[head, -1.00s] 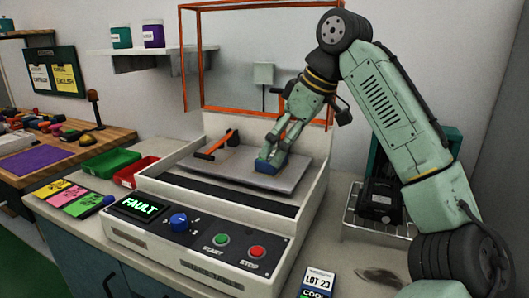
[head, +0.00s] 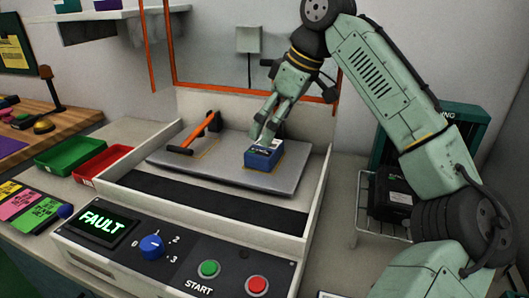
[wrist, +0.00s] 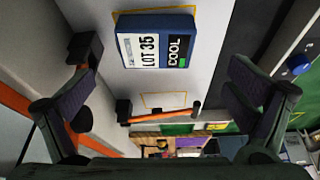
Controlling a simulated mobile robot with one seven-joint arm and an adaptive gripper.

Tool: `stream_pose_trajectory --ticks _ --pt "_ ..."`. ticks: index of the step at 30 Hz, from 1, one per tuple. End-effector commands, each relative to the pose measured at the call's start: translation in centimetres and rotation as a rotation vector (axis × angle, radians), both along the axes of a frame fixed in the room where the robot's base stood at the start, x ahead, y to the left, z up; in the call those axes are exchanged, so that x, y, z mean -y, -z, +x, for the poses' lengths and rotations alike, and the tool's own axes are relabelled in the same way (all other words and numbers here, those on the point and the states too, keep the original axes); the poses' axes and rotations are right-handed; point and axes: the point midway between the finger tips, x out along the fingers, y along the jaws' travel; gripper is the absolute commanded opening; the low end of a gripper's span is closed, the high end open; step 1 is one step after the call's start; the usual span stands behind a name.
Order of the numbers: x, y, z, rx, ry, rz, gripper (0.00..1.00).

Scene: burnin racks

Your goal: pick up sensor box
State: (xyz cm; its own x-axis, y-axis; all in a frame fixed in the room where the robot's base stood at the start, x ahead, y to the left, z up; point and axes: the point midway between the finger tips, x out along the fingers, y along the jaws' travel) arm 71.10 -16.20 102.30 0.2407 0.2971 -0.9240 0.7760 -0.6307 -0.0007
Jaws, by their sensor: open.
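The sensor box is a small blue box (head: 263,155) lying on the grey plate (head: 215,172) of the bench machine, right of the plate's middle. My gripper (head: 265,136) is just above and behind the box in the head view. In the wrist view its two fingers are spread wide, one on each side of the box and apart from it. The gripper is open and empty.
An orange-handled bar (head: 200,133) lies on the plate to the left of the box. Raised walls and an orange frame (head: 250,89) surround the plate. The front panel screen reads FAULT (head: 103,222). Green (head: 72,150) and red (head: 102,163) bins stand to the left.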

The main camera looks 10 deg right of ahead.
Motion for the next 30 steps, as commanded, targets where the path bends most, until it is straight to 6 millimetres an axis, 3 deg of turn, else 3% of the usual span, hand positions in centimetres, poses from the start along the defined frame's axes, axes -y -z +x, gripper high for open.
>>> stream_pose_trajectory --ticks 12,20,30 --pt "-0.8 4.7 1.2 0.000 0.003 -0.001 0.98" --pt "-1.0 5.1 1.4 0.001 0.003 0.000 0.98" --pt "-1.0 5.1 1.4 0.001 0.003 0.000 0.78"
